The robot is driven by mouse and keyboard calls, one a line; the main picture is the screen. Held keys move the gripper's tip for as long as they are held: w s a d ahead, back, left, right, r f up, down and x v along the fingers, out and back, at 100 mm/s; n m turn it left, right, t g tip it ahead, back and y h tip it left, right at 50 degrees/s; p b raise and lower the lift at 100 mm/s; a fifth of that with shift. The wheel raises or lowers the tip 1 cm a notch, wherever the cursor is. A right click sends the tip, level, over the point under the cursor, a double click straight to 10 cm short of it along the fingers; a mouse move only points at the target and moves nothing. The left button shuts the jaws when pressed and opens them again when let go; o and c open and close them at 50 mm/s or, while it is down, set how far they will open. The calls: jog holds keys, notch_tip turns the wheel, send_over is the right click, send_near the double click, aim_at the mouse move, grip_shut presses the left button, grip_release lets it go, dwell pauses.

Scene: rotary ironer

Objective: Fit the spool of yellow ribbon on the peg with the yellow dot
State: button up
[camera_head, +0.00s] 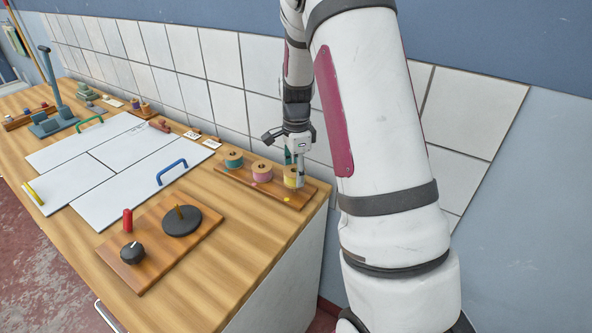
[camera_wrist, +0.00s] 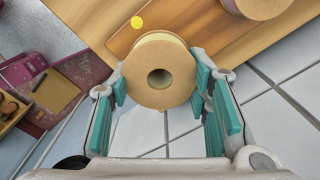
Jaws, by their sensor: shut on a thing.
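The spool of yellow ribbon (camera_wrist: 158,72) has tan end discs and a central hole. My gripper (camera_wrist: 160,90) is shut on it, with teal finger pads on its two sides. In the head view the spool (camera_head: 290,177) is at the right end of a wooden peg board (camera_head: 252,187), under my gripper (camera_head: 297,165). The yellow dot (camera_wrist: 137,22) is on the board just beyond the spool; it also shows in the head view (camera_head: 287,199). The peg by this dot is not visible. I cannot tell whether the spool is around it or above it.
A pink spool (camera_head: 262,171) and a teal spool (camera_head: 233,160) stand on the same board to the left. A board with a dark disc (camera_head: 181,220) and a knob is in front. White panels with handles cover the left. A tiled wall (camera_head: 217,55) stands close behind.

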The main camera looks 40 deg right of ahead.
jog(key=shift+f+b, duration=0.3)
jog(key=shift+f, duration=0.55)
jog(key=o, duration=1.9)
jog(key=shift+r, duration=0.1)
jog(key=shift+r+p, duration=1.55)
jog(key=shift+r, duration=3)
